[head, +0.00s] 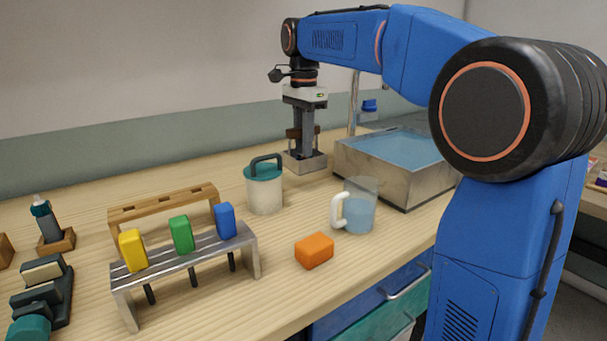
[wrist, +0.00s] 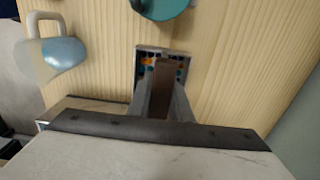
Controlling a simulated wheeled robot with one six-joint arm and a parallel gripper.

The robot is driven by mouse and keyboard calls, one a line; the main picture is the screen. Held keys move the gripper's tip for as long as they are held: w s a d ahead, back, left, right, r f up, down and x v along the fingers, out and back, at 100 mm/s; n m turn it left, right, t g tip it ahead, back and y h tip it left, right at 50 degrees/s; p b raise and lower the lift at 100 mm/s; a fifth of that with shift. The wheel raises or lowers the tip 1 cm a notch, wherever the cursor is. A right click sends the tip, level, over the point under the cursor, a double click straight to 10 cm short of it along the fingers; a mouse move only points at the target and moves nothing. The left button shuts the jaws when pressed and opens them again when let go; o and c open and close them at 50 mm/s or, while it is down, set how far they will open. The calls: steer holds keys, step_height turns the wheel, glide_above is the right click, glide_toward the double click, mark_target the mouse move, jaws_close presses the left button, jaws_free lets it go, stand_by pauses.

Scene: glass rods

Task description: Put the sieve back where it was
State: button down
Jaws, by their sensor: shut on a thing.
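The sieve (head: 304,163) is a small square metal basket with an upright brown handle, left of the metal basin in the head view. In the wrist view the sieve (wrist: 142,62) shows below the fingers, with small orange and blue spots inside its rim. My gripper (head: 304,138) points straight down over it and is shut on its brown handle (wrist: 164,85). The sieve looks level and is at or just above the table; I cannot tell whether it touches. The fingers hide part of its inside.
A water-filled metal basin (head: 405,190) stands right of the sieve. A teal-lidded canister (head: 264,195) and a clear jug (head: 360,212) stand in front. An orange block (head: 314,251) and a metal rack (head: 190,255) with coloured-topped rods are nearer. Bare wood lies between canister and jug.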

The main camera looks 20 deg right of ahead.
mark_target(303, 167)
steer(key=shift+f, duration=3.3)
steer(key=shift+f, duration=0.15)
steer(key=c, duration=1.6)
jaws_free()
step_height(303, 167, up, 12)
steer(key=shift+r, duration=0.15)
